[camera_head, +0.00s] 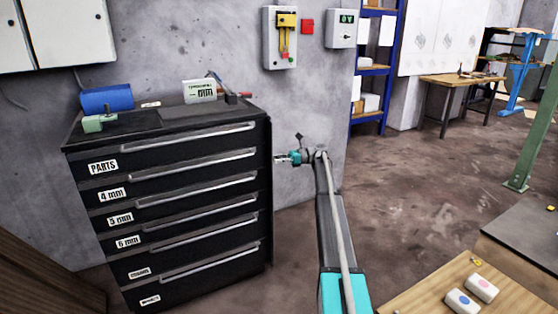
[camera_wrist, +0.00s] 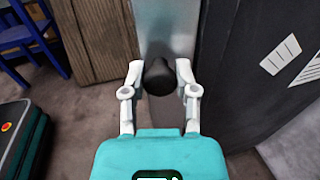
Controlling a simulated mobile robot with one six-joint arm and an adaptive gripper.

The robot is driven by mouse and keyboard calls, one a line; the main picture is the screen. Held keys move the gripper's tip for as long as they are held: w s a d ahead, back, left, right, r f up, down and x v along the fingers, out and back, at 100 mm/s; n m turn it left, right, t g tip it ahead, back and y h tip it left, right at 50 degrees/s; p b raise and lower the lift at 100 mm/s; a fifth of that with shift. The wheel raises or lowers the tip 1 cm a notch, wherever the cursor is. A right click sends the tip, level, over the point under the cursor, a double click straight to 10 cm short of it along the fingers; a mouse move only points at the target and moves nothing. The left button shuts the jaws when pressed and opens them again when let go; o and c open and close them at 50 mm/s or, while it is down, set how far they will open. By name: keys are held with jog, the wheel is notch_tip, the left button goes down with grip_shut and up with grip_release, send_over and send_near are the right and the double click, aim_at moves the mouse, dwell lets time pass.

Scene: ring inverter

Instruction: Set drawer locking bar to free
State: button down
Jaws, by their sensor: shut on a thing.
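The black drawer cabinet (camera_head: 187,205) stands against the wall at the left in the head view, its labelled drawers looking closed. My gripper (camera_head: 280,159) is at the cabinet's right edge, level with its upper drawers. In the wrist view my gripper (camera_wrist: 159,72) is shut on a black knob (camera_wrist: 158,78), one finger on each side. The knob sits in front of a grey metal strip (camera_wrist: 165,22), which looks like the locking bar. A dark panel with white labels (camera_wrist: 245,80) lies right of it. The bar cannot be made out in the head view.
A wooden table (camera_head: 470,290) with two small boxes stands at the lower right. The floor (camera_head: 430,180) beyond my arm is open.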

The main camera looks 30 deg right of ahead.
jog(key=shift+w+d+n+g, duration=0.15)
jog(key=shift+d+n+g, duration=0.1)
jog(key=shift+n+g, duration=0.65)
jog(key=shift+g, duration=0.3)
jog(key=shift+c, duration=1.8)
grip_release()
